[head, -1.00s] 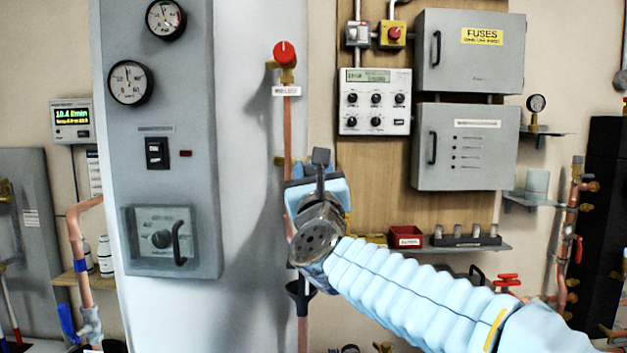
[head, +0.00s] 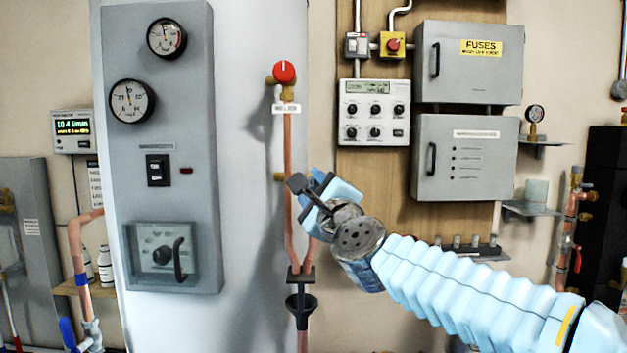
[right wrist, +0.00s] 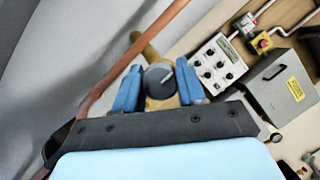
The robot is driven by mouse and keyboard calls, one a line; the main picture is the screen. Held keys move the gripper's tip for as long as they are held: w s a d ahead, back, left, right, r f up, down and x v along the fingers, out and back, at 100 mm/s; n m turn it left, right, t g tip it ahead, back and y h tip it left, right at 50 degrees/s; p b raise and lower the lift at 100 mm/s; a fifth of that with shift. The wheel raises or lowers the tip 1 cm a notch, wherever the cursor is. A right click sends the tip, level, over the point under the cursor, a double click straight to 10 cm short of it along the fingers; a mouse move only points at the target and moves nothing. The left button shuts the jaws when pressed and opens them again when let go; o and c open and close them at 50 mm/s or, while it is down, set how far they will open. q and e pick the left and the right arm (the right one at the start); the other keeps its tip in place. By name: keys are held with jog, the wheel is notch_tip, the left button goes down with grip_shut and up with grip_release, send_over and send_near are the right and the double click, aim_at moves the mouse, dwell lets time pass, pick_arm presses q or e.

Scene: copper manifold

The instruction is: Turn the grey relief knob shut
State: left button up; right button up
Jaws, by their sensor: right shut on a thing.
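The grey relief knob (right wrist: 158,80) shows in the right wrist view as a dark round cap with a pale mark, on a brass body. The two blue fingers of my right gripper (right wrist: 157,88) stand on either side of it and are shut on it. In the head view my right gripper (head: 320,194) is tilted in front of the lower copper pipe, and the knob is hidden behind it. The copper pipe (head: 288,150) runs down from a brass valve with a red knob (head: 284,72). My left gripper is not in view.
A grey panel (head: 165,215) with gauges stands to the left. A black funnel (head: 302,302) is below the gripper. Grey fuse boxes (head: 468,65) and a white control unit (head: 374,112) hang on the wooden board to the right. A shelf (head: 465,250) sits behind my arm.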

jog(key=shift+n, duration=0.4)
jog(key=shift+f, duration=0.1)
jog(key=o, duration=1.1)
jog(key=shift+c, duration=0.2)
jog(key=b+v, duration=0.1)
jog(key=v, duration=1.2)
jog(key=shift+s+d+b, duration=0.2)
jog(key=shift+s+b, duration=0.1)
jog(key=shift+s, duration=0.1)
jog(key=shift+f, duration=0.1)
